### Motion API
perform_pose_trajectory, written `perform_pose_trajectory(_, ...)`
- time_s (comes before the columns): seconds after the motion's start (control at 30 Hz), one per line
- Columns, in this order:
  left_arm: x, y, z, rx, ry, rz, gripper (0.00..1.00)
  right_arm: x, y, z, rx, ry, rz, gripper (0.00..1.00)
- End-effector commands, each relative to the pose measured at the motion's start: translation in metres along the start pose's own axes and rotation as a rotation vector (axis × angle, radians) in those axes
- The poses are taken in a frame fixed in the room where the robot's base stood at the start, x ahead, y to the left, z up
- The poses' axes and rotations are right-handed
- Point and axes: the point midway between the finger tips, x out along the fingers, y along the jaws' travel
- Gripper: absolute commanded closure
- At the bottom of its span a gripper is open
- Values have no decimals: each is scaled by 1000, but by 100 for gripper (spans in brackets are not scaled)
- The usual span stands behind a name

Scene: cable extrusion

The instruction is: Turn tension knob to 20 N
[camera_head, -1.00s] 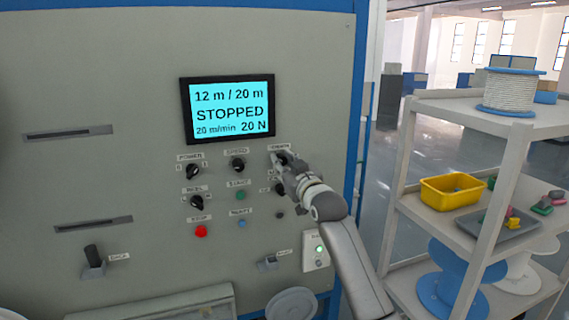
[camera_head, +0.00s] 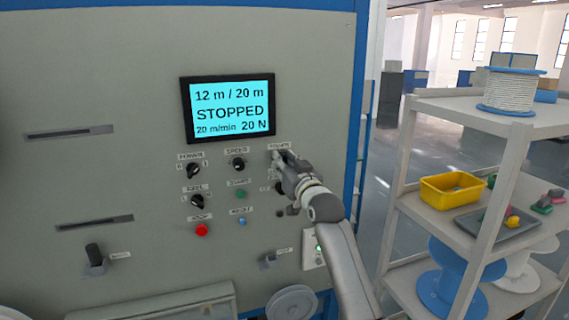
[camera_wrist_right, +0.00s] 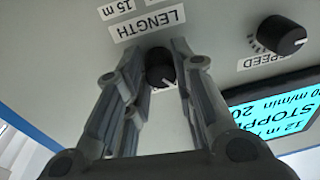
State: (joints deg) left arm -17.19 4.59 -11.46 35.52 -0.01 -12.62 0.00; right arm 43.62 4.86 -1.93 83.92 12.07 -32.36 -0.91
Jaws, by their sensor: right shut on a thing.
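The tension knob (camera_wrist_right: 160,70) is the dark round knob in the top row at the right of the control panel. The display (camera_head: 229,109) reads 12 m / 20 m, STOPPED, 20 m/min and 20 N. My left gripper is out of view.
The speed knob (camera_head: 238,164) is left of my right gripper. The red stop button (camera_head: 202,230), green button (camera_head: 240,194) and blue button (camera_head: 242,221) are lower left. A shelf rack (camera_head: 402,160) with a yellow bin (camera_head: 452,190) and spools stands at the right.

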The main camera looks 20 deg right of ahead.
Motion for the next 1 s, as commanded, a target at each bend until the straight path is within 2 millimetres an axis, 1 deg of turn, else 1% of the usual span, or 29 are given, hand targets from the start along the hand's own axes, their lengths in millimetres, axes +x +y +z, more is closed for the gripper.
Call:
perform_pose_trajectory(0.07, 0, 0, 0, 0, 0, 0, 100, 0, 0, -1, -1, 2, 0, 99)
perform_pose_trajectory(0.1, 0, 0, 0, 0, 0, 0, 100, 0, 0, -1, -1, 2, 0, 70)
perform_pose_trajectory(0.23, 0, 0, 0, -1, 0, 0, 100, 0, 0, -1, -1, 2, 0, 54)
perform_pose_trajectory(0.53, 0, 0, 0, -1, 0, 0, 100, 0, 0, 0, -2, 1, 0, 53)
perform_pose_trajectory(0.67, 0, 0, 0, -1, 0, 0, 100, -4, 0, 0, -2, 0, 0, 53)
perform_pose_trajectory(0.77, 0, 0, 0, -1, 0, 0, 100, -12, 0, 0, -2, 1, 0, 53)
perform_pose_trajectory(1.0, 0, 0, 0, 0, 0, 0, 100, -44, 0, 0, -2, 1, 0, 53)
